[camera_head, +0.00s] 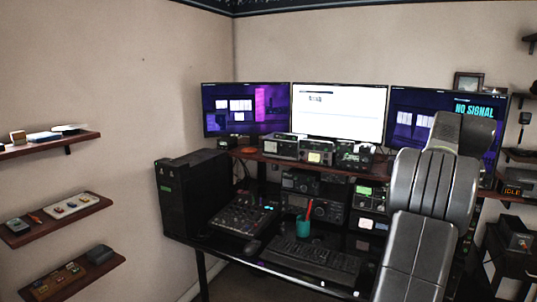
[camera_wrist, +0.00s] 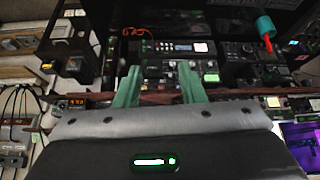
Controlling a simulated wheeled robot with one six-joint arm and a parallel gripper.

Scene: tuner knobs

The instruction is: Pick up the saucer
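I cannot make out a saucer for certain in either view. My gripper (camera_wrist: 158,80) shows in the wrist view as two green fingers set well apart, with nothing held between them. Dark radio gear on the desk lies beyond the fingers. In the head view my grey arm rises at the right, in front of the desk and the right monitor; the gripper itself cannot be made out there.
A teal cup (camera_head: 303,228) with a red item stands on the desk (camera_head: 300,272) near a keyboard (camera_head: 315,258) and a mixer (camera_head: 242,214). A raised shelf holds radios (camera_head: 318,152) below three monitors. Wall shelves (camera_head: 60,218) with small items are at the left.

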